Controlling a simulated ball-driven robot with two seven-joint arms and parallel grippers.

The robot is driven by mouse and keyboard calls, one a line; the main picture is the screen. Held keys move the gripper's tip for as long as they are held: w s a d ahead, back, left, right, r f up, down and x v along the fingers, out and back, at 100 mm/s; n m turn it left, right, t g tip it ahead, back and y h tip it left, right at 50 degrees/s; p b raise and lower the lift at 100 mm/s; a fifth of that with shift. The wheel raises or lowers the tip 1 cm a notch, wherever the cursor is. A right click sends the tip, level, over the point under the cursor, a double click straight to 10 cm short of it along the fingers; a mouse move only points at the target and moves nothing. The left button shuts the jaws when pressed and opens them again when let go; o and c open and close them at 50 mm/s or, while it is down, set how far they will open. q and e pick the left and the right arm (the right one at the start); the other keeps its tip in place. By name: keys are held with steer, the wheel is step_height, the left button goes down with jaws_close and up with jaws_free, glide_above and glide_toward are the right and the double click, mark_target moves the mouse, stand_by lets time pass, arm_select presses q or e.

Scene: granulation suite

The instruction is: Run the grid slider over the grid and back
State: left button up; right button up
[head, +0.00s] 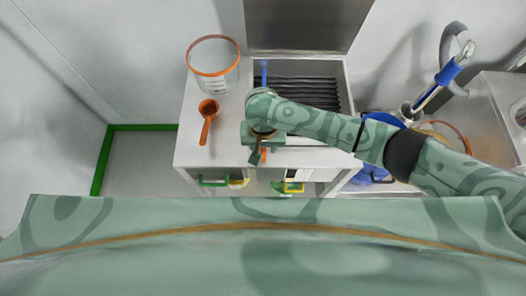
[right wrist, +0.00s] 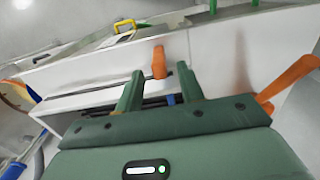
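The grid (head: 310,92) is a set of dark bars in a recess of the white cabinet top. My right gripper (head: 260,152) is over the front left of the recess, its fingers pointing toward the cabinet front. In the right wrist view its two fingers (right wrist: 160,70) stand apart. An orange upright piece (right wrist: 159,62) shows in the gap between the fingertips, touching neither; it seems to be the slider's handle, but I cannot be sure. It also shows in the head view (head: 264,155). My arm hides part of the grid. My left gripper is not in view.
An orange scoop (head: 208,110) and a clear tub with an orange rim (head: 213,72) stand left of the grid. A blue piece (head: 264,73) lies at the grid's far left. Green (head: 214,183) and yellow (head: 293,187) handles are on the cabinet front.

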steer(key=shift+f+b, duration=0.55)
steer(key=shift+f, duration=1.05)
jaws_close()
steer(key=d+p, duration=0.1)
steer(key=p, duration=0.2)
steer(key=d+r+p, duration=0.1)
steer(key=d+p, duration=0.1)
steer(key=p, duration=0.1)
steer(key=shift+s+d+r+p, duration=0.1)
steer(key=shift+s+d+p, duration=0.1)
steer(key=shift+p, duration=0.2)
steer(key=d+p, duration=0.5)
steer(key=p, duration=0.1)
steer(key=d, duration=0.2)
steer(key=d+p, duration=0.1)
steer(key=d, duration=0.2)
steer(key=d+p, duration=0.1)
steer(key=d, duration=0.1)
steer(key=shift+w+d+f, duration=0.1)
steer(key=shift+d+f, duration=0.05)
steer(key=shift+f, duration=0.25)
steer(key=d+p, duration=0.1)
steer(key=d, duration=0.9)
steer(key=shift+f, duration=0.2)
